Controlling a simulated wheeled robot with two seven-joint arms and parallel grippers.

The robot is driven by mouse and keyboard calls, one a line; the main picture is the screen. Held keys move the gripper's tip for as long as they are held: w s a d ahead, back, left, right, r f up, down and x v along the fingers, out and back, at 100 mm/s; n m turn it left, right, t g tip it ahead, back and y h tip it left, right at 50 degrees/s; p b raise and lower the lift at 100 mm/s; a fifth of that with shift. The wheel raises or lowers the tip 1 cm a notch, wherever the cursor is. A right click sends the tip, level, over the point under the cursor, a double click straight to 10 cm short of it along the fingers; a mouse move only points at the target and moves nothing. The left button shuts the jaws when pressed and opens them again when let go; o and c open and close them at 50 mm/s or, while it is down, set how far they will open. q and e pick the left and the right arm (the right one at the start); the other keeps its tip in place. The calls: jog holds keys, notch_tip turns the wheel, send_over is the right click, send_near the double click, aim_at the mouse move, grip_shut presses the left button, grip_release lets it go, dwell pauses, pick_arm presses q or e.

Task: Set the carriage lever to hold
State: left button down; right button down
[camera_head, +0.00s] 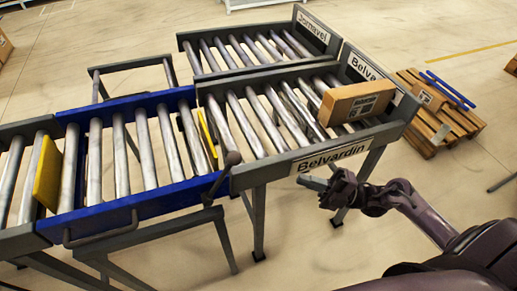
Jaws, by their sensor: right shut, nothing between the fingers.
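The carriage (150,196) is the blue-framed roller section at the left, between two grey conveyor sections. A lever (222,178) with a dark round knob stands at its front right corner, tilted up and to the right. No hold marking is legible beside it. My right gripper (311,183) is shut and empty. It is right of the lever, apart from it, in front of the Belvardin conveyor's front rail. My left gripper is not in view.
A cardboard box (356,101) sits on the Belvardin conveyor (260,174). Yellow plates (47,174) stand at the carriage's ends. A grey handle (100,236) is on its front. A wooden pallet (445,135) is at the right. Floor shows in front.

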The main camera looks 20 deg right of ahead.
jog(key=s+r+p+x, duration=0.1)
jog(key=p+x, duration=0.4)
jog(key=x, duration=0.9)
jog(key=shift+r+n+g+y+p, duration=0.15)
jog(key=shift+n+g+y+p, duration=0.15)
jog(key=shift+w+a+r, duration=0.1)
jog(key=shift+a, duration=0.05)
